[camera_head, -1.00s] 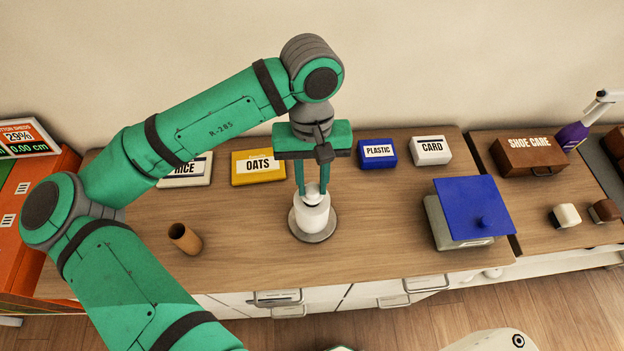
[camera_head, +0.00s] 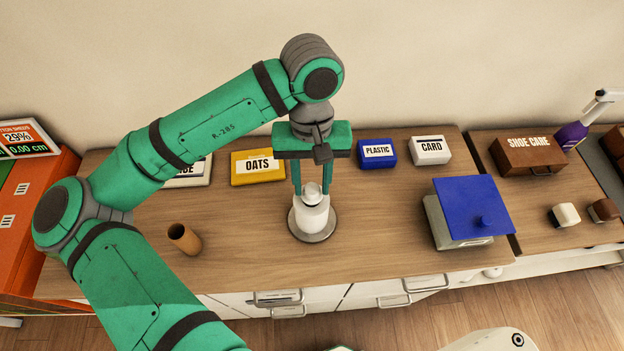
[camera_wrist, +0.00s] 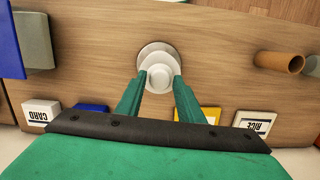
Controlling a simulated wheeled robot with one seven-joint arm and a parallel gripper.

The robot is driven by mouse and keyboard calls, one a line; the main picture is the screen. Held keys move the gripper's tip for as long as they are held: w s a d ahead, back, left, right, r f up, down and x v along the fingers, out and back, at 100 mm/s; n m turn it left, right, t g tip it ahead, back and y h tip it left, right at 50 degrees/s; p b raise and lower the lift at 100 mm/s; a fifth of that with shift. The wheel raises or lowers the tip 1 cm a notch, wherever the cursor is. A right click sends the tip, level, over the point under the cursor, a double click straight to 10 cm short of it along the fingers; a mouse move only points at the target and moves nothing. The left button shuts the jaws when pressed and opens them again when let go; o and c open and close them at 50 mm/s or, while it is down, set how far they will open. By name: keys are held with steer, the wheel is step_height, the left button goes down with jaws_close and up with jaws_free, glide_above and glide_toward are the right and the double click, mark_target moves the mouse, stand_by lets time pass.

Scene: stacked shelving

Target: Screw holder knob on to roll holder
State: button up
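The roll holder (camera_head: 326,236) stands upright on the wooden counter, with a round grey base and a white roll (camera_head: 311,219) around it. The white holder knob (camera_head: 312,191) sits on top of it; it also shows in the wrist view (camera_wrist: 160,76). I cannot tell how far it is screwed down. My gripper (camera_head: 312,191) points down over the holder with its two green fingers spread. In the wrist view the fingertips (camera_wrist: 160,80) stand on either side of the knob, with a small gap visible.
An empty brown cardboard tube (camera_head: 184,239) stands to the left. Labelled boxes, including the yellow oats box (camera_head: 258,168) and blue plastic box (camera_head: 377,153), line the back. A grey box with a blue lid (camera_head: 474,209) is to the right. Counter around the holder is clear.

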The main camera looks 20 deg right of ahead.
steer(key=n, duration=0.5)
steer(key=shift+n+h, duration=0.3)
steer(key=shift+n, duration=0.1)
steer(key=n, duration=0.5)
steer(key=shift+a+h, duration=0.1)
steer(key=shift+h, duration=0.2)
steer(key=n, duration=0.4)
steer(key=shift+t, duration=0.3)
steer(key=n, duration=0.4)
steer(key=shift+h, duration=0.3)
steer(key=c, duration=0.8)
steer(key=shift+o, duration=0.2)
steer(key=m, duration=0.6)
steer(key=m+y, duration=0.1)
steer(key=m, duration=0.4)
steer(key=shift+m, duration=0.3)
